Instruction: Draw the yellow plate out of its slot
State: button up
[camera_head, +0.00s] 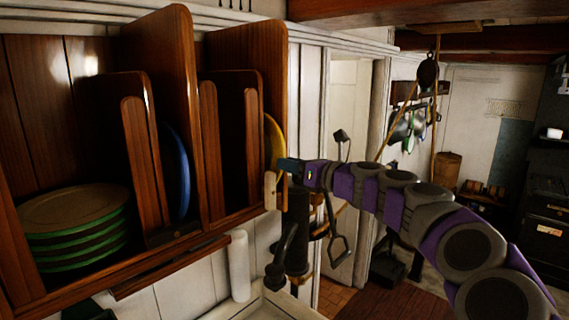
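The yellow plate (274,142) stands upright in the rightmost slot of the wooden rack, and only a narrow curved edge of it shows past the divider. My gripper (279,170) is at the right end of the rack, right at the plate's outer edge. My arm reaches it from the lower right. The fingertips are small and overlap the plate's edge, so I cannot tell whether they are closed on it.
The wooden rack (144,115) has tall dividers on both sides of the slots. A blue plate (177,170) stands in the slot to the left. Several green-edged plates (78,235) lie stacked at far left. A white roll (240,265) stands below the rack. A doorway opens behind my gripper.

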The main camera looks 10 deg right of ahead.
jog(key=shift+x, duration=1.2)
jog(key=shift+c, duration=0.2)
grip_shut()
